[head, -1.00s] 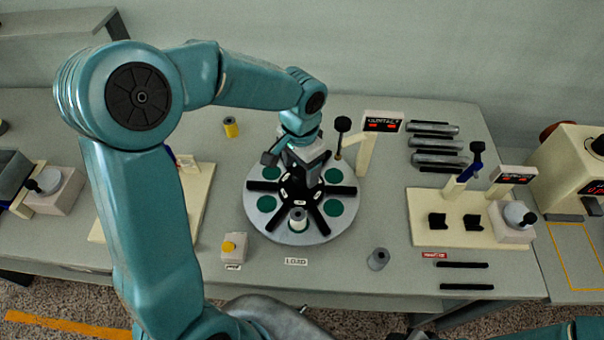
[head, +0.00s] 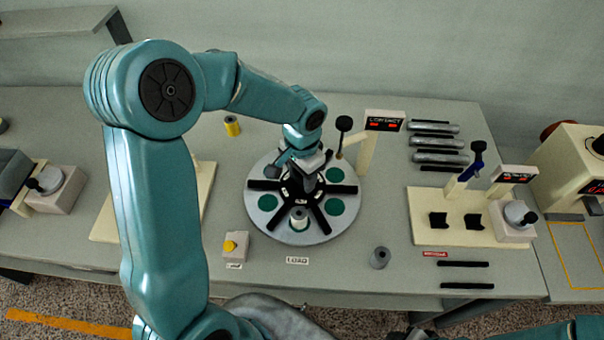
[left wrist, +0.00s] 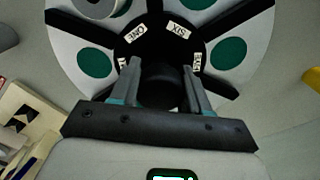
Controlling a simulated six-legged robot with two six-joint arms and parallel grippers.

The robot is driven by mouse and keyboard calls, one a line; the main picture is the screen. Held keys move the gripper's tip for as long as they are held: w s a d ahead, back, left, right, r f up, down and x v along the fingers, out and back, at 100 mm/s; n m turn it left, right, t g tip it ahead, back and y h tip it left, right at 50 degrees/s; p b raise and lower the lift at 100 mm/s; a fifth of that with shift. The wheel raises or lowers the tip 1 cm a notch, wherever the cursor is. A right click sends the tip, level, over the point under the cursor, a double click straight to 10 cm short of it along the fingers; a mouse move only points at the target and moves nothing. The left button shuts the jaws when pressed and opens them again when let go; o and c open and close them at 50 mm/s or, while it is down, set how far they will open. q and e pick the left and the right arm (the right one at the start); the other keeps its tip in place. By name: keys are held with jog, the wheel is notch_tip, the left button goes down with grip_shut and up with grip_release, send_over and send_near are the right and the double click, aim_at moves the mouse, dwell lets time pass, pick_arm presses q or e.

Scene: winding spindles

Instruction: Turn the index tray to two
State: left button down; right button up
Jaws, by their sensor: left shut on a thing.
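The index tray (head: 299,239) is a round grey disc with green round spots and black spokes on the table. A pale spool (head: 299,216) stands at its front, near the LOAD label. My left gripper (head: 302,183) is over the hub. In the left wrist view, the left gripper (left wrist: 166,88) has its two fingers on either side of a dark knob (left wrist: 166,82) at the hub and is shut on it. White hub labels (left wrist: 178,30) read ONE and SIX there; others are partly hidden. My right gripper is not in view.
A contact post (head: 368,148) with a black-knobbed lever stands close behind the tray on the right. A yellow-button box (head: 236,245) is at front left. A grey spool (head: 380,258) stands at front right. A cream fixture (head: 455,230) is further right.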

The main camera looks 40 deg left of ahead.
pick_arm(q)
jog(key=shift+m, duration=0.7)
jog(key=shift+r+m, duration=0.1)
jog(key=shift+m, duration=2.3)
jog(key=shift+w+a+m+p, duration=0.1)
jog(key=shift+m+p, duration=0.35)
jog(key=shift+m, duration=2.45)
jog(key=c, duration=0.6)
grip_release()
jog(key=shift+o, duration=0.3)
